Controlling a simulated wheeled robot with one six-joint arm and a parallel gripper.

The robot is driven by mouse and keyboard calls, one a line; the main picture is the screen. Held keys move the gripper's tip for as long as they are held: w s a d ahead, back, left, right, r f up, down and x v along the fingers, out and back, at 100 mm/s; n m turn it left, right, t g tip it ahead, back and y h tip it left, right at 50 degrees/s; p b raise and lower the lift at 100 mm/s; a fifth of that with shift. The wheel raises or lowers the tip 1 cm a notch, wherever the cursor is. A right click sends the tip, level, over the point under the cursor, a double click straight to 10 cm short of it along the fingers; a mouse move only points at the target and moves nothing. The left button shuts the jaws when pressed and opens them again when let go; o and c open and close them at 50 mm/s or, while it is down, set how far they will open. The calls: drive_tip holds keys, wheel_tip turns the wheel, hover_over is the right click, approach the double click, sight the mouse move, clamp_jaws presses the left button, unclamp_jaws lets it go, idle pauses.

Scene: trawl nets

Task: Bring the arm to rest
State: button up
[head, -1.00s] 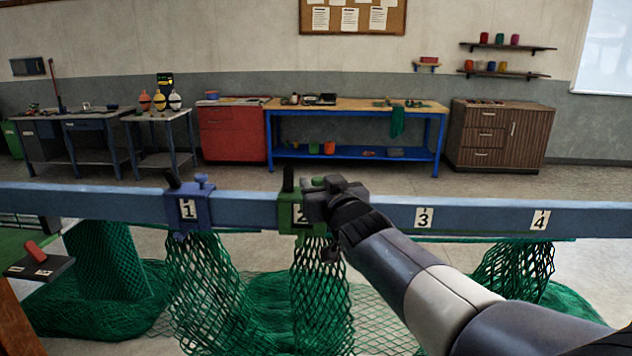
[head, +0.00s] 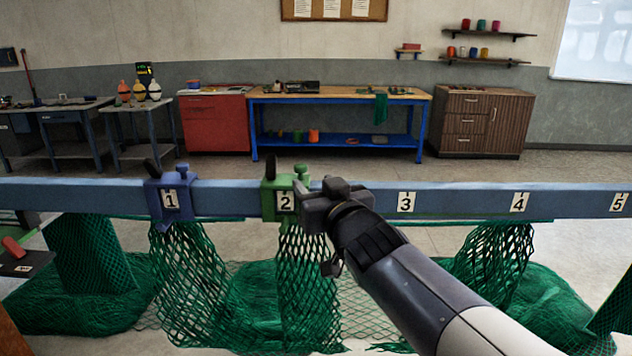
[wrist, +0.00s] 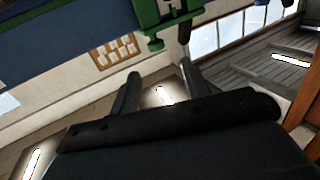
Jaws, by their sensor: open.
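My gripper (head: 314,190) is in front of the blue rail (head: 450,201), just right of the green clamp (head: 270,201) at number 2. In the wrist view its two fingers (wrist: 158,88) stand apart with nothing between them. The green clamp also shows at the top of the wrist view (wrist: 163,18), beyond the fingertips and apart from them. In the head view my gripper overlaps the clamp's right edge, and its fingertips are hard to make out. My arm reaches in from the lower right.
A blue clamp (head: 170,200) sits on the rail at number 1. Green nets (head: 190,275) hang below the rail and pile on the floor. A dark stand with a red object (head: 13,246) is at far left. Workbenches (head: 340,99) line the back wall.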

sight(302, 168)
drive_tip(key=x, duration=1)
drive_tip(key=shift+w, duration=0.45)
drive_tip(key=shift+d, duration=0.1)
drive_tip(key=shift+s+d, duration=0.1)
